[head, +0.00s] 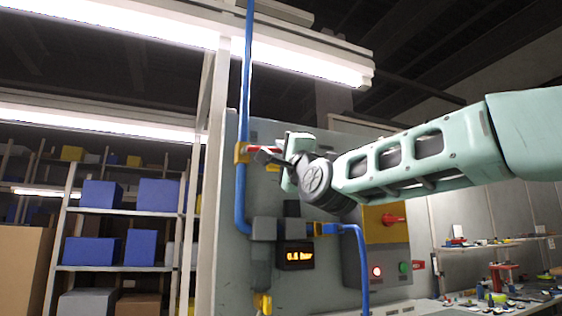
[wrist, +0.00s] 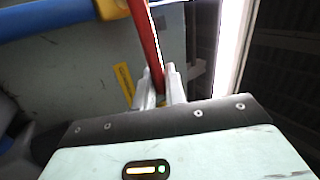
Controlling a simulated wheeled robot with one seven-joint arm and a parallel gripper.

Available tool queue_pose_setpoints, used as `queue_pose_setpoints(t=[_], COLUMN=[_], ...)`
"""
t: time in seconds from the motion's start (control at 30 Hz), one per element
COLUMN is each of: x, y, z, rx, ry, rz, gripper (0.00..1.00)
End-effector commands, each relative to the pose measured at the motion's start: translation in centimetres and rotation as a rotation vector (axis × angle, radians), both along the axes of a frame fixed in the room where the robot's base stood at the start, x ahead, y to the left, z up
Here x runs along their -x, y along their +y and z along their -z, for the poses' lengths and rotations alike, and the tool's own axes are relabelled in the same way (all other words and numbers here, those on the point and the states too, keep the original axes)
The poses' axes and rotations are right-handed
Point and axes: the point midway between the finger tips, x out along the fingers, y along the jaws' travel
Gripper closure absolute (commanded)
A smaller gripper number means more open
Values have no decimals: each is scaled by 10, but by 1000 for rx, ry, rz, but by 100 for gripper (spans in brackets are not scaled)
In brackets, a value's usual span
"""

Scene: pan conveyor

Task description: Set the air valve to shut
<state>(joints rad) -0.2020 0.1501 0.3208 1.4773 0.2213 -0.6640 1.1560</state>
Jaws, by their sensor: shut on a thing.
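The air valve has a yellow body (head: 241,153) on a vertical blue pipe (head: 240,195) at the left of a grey panel. Its red lever (head: 249,148) points right, roughly across the pipe. My gripper (head: 263,152) reaches in from the right and is shut on the lever. In the wrist view, the red lever (wrist: 143,32) runs down from the yellow valve body (wrist: 112,8) between the two fingers of my gripper (wrist: 158,80). The blue pipe (wrist: 45,22) runs sideways there, crosswise to the lever. The lever's far end is hidden by my gripper.
Below the valve, a dark display (head: 296,255) shows orange digits too small to read surely. A cluttered bench (head: 500,300) is at lower right; shelves (head: 120,268) are left.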

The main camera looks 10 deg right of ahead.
Motion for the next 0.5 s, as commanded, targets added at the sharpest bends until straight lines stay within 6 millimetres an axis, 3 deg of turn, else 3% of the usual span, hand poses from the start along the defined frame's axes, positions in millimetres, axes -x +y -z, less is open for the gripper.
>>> queue_pose_setpoints(t=[0.1,0.5], x=[-1,-1], y=[0,0], z=[8,8], rx=[-37,-78], ry=[14,26], rz=[0,1], gripper=[100,100])
